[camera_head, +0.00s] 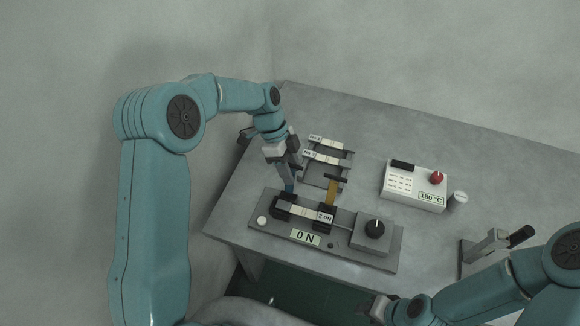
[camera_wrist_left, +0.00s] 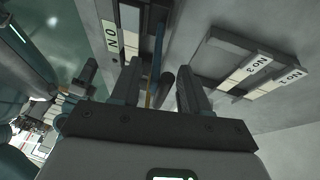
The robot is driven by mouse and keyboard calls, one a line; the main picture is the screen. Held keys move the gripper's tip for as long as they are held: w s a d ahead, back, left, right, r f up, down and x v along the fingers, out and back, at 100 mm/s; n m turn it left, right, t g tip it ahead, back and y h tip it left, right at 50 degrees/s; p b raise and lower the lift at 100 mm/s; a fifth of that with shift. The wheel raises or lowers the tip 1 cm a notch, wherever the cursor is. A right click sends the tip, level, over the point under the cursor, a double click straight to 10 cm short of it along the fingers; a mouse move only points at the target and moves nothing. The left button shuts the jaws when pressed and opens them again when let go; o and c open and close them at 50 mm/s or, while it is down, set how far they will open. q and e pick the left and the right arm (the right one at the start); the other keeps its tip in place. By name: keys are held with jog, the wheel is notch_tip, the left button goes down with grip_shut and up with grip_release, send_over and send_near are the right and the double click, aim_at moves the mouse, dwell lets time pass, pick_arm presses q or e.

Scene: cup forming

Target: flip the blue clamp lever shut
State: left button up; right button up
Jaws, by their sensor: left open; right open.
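The blue clamp lever (camera_head: 289,187) stands up at the left clamp of the test fixture (camera_head: 345,258). It shows as a thin blue bar in the left wrist view (camera_wrist_left: 157,45). My left gripper (camera_head: 287,174) is open just above the lever and hides its upper part. In the left wrist view the lever lies between the lines of my two fingers (camera_wrist_left: 158,82); I cannot tell whether they touch it. A strip marked No 2 (camera_head: 303,211) lies across both clamps. My right gripper (camera_head: 379,306) is at the bottom edge, open, only partly seen, far from the lever.
An orange lever (camera_head: 332,190) with a dark crossbar stands at the right clamp. A rack (camera_head: 318,180) with more strips is behind. A white 180 °C box (camera_head: 415,186) and a grey hand press (camera_head: 490,245) are to the right. The fixture display reads 0 N (camera_head: 305,237).

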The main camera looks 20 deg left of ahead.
pick_arm(q)
jog(key=shift+s+r, duration=0.1)
jog(key=shift+s, duration=0.1)
jog(key=shift+c, duration=0.9)
jog(key=shift+a, duration=0.1)
jog(key=c, duration=0.5)
jog(key=shift+w, duration=0.1)
grip_shut()
jog(key=shift+b, duration=0.45)
jog(key=s+t+b, duration=0.1)
jog(key=t+b, duration=0.1)
jog(key=b, duration=0.4)
jog(key=s+t+b, duration=0.2)
jog(key=b, duration=0.5)
jog(key=s+f+m+t+b, duration=0.1)
jog(key=s+t+b, duration=0.1)
jog(key=b, duration=0.4)
jog(key=shift+d, duration=0.2)
jog(key=shift+r+t+b, duration=0.2)
jog(key=shift+t+b, duration=0.2)
jog(key=shift+b, duration=0.2)
jog(key=shift+r, duration=0.1)
